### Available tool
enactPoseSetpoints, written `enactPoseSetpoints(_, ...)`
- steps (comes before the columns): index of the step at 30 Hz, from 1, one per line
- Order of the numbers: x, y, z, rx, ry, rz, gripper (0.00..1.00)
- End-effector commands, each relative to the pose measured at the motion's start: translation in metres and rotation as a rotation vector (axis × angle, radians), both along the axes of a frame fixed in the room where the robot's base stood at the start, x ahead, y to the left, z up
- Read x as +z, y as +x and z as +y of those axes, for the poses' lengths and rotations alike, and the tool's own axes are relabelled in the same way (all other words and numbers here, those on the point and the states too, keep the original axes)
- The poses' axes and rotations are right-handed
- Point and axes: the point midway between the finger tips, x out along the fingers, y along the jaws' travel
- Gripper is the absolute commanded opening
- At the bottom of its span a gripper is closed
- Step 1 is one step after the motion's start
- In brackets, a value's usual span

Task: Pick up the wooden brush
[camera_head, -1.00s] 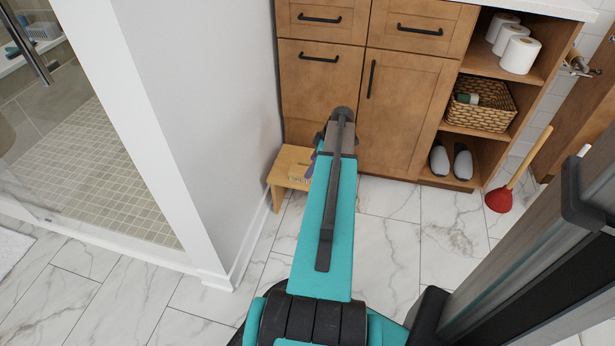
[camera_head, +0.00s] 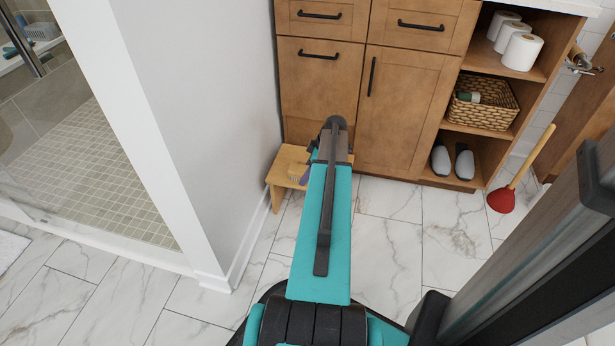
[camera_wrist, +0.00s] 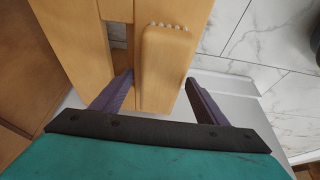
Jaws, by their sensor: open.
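The wooden brush (camera_wrist: 165,62) lies on the light wooden stool (camera_wrist: 72,28) in the wrist view, with a row of pale bristles along its far end. My gripper (camera_wrist: 159,77) is open, with one purple finger on each side of the brush's near part in the picture. Nothing is held. I cannot tell how far the fingertips are above the stool or whether they touch the brush. In the head view the stool (camera_head: 276,180) stands between the wall and the cabinet, and my arm hides much of it. The brush (camera_head: 297,174) shows only in small part there.
The wooden cabinet (camera_head: 405,120) stands right behind the stool. The white wall (camera_head: 215,130) is close on its left. A red plunger (camera_head: 502,199) stands on the floor at the right. The marble floor (camera_head: 385,235) around the stool's front is clear.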

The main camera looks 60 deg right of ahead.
Motion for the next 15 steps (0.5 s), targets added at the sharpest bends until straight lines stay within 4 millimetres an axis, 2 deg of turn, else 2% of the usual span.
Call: enactPoseSetpoints(15,0.0004,0.0,-0.0001,0.0,0.0,0.0,0.67)
